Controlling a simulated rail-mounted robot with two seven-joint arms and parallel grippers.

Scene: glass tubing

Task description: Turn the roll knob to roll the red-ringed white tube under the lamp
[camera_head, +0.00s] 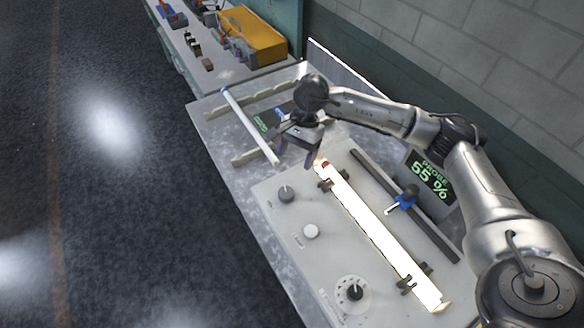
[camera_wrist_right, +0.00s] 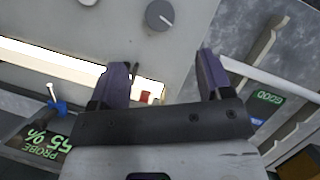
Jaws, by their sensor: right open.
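The white tube (camera_head: 375,228) glows brightly and lies across dark rests on the pale panel. Its red ring (camera_head: 325,164) is at the far end; the ring also shows in the right wrist view (camera_wrist_right: 146,97). A grey knob (camera_head: 286,194) is at the panel's far left, also visible in the right wrist view (camera_wrist_right: 159,15). A white knob (camera_head: 310,231) and a black dial knob (camera_head: 355,292) are nearer; the labels are unreadable, so I cannot tell which is the roll knob. My right gripper (camera_head: 298,157) is open and empty above the tube's ringed end, apart from the knobs. My left gripper is out of view.
A dark rod with a blue probe clamp (camera_head: 404,202) runs beside the tube. A display (camera_head: 431,180) reads "PROBE 55 %". Another white tube (camera_head: 250,125) lies on a rack at the far left. A yellow bin (camera_head: 252,36) stands on the far bench.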

